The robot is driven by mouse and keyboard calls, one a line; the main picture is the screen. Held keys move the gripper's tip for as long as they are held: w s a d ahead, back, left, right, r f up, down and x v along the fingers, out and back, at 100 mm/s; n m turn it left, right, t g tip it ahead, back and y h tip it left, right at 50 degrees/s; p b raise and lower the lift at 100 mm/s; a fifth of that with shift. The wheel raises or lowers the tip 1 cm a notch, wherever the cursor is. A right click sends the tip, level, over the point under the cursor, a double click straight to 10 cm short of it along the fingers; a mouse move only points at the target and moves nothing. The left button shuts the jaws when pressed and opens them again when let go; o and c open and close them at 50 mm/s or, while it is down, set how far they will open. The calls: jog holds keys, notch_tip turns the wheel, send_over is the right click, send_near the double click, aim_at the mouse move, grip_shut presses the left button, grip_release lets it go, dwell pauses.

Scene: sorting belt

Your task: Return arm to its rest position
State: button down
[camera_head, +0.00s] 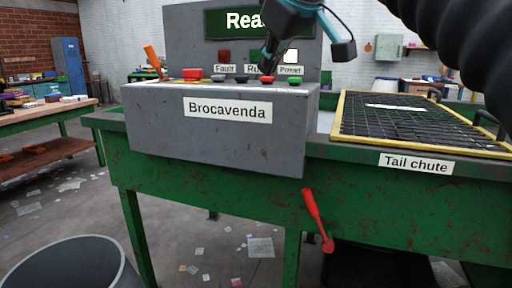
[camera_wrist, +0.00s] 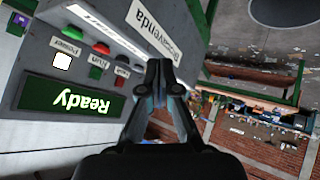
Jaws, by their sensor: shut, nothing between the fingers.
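My gripper (camera_head: 267,68) is shut and empty, its fingers together, pointing down just over the top of the grey control box (camera_head: 160,130) labelled Brocavenda. The Power lamp (camera_head: 291,56) is lit white. The Fault lamp (camera_head: 224,56) is dark red.
A red button (camera_head: 193,73) and an orange lever (camera_head: 152,58) stand on the box's left. The yellow-framed Tail chute grid (camera_head: 420,122) lies right. A red lever (camera_head: 317,218) is on the green table front (camera_head: 230,200). A grey bin (camera_head: 70,266) stands lower left.

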jog(key=s+d+f+m+g+h, duration=0.1)
jog(key=d+f+m, duration=0.15)
jog(key=f, duration=0.75)
jog(key=s+d+f+m+g, duration=0.1)
jog(key=d+f+m, duration=0.15)
jog(key=f, duration=0.85)
jog(key=s+d+f+m+h, duration=0.1)
jog(key=s+d+f+m, duration=0.1)
jog(key=s+d+f, duration=0.2)
jog(key=s+d+f+m+g+h, duration=0.1)
jog(key=s+d+f, duration=0.3)
jog(key=s+f, duration=0.7)
notch_tip(320, 180, down, 5)
jog(key=shift+d+m, duration=0.2)
jog(key=shift+m, duration=0.7)
